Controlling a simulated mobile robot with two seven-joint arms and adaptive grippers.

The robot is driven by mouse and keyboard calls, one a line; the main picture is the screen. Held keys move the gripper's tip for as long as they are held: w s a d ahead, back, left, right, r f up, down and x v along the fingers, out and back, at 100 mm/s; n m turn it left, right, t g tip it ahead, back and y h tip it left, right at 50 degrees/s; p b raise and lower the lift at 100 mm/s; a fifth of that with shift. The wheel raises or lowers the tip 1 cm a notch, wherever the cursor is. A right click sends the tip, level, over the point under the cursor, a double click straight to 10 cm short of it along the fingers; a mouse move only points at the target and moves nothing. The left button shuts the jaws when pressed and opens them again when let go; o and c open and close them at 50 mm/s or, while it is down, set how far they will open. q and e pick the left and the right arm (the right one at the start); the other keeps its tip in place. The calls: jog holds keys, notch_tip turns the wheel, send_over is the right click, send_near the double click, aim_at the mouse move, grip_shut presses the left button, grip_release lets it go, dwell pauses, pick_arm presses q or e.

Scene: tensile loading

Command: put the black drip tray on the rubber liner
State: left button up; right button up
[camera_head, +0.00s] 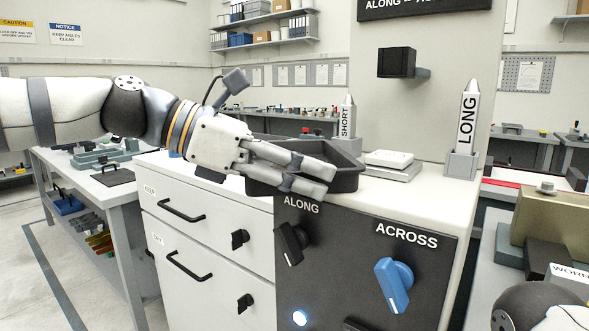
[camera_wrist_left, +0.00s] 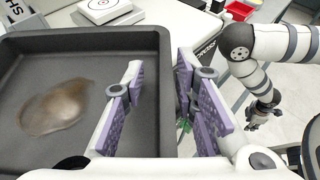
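The black drip tray (camera_head: 347,181) is on the white cabinet top, with my left gripper (camera_head: 312,182) at its near side. In the left wrist view the tray (camera_wrist_left: 60,55) holds a brownish puddle. There my left gripper (camera_wrist_left: 168,98) is open, one finger over the tray's inside and one beyond its wall, with the rim between them and a gap at the inner finger. My right gripper (camera_wrist_left: 264,113) is small and far off in the left wrist view; its fingers are unclear. I cannot surely identify the rubber liner; a dark flat mat (camera_head: 113,177) lies on the left bench.
The cabinet front has drawers and an ALONG knob (camera_head: 291,244) and blue ACROSS knob (camera_head: 393,284). Equipment crowds the right bench.

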pick_arm(q)
jog(key=shift+r, duration=0.1)
grip_shut()
